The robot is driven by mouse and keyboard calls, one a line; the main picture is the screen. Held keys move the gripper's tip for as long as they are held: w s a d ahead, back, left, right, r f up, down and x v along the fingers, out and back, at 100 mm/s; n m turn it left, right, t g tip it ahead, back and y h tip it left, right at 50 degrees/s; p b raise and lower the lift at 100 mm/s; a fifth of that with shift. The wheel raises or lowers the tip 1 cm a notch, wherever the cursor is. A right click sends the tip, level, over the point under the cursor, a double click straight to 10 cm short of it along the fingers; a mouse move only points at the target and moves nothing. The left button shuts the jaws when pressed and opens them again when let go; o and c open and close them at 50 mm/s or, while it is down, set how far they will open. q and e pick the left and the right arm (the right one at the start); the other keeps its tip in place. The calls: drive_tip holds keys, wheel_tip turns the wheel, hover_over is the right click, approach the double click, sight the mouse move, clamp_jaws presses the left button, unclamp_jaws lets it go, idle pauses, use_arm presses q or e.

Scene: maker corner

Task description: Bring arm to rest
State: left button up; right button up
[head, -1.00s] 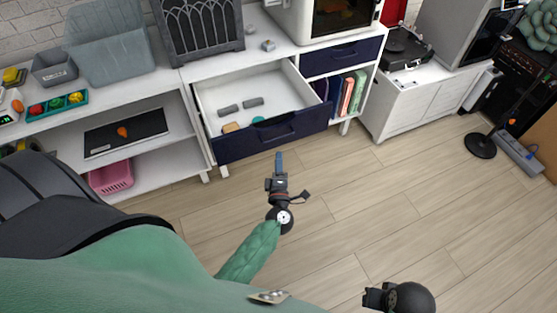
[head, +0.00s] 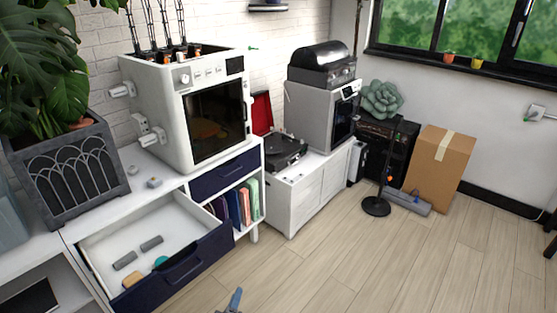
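My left gripper (head: 233,302) shows only as a blue fingertip piece and a bit of dark body at the bottom edge of the head view. It is in front of the open drawer's right end, over the floor, apart from the drawer. Whether its fingers are open or shut is not clear. The rest of my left arm is below the picture. My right arm and gripper are out of view.
An open drawer (head: 100,243) with several small items juts out from the white cabinet. A 3D printer (head: 189,108), a turntable (head: 274,152), a stand base (head: 376,206) and a cardboard box (head: 439,165) stand beyond. The wooden floor (head: 330,262) is clear.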

use_arm(q)
drive_tip(key=s+d+f+m+g+h, duration=0.2)
drive_tip(key=s+d+m+g+h, duration=0.2)
drive_tip(key=s+d+m+g, duration=0.5)
drive_tip(key=s+a+r+m+g+y, duration=0.1)
drive_tip(key=s+a, duration=0.4)
drive_tip(key=s, duration=0.5)
drive_tip(key=s+a+r+m+g+y, duration=0.1)
drive_tip(key=s+a+m+g+y, duration=0.2)
drive_tip(key=s, duration=0.7)
drive_tip(key=shift+a+g+y, duration=1.1)
drive_tip(key=shift+a+g, duration=0.3)
drive_tip(key=shift+a, duration=0.35)
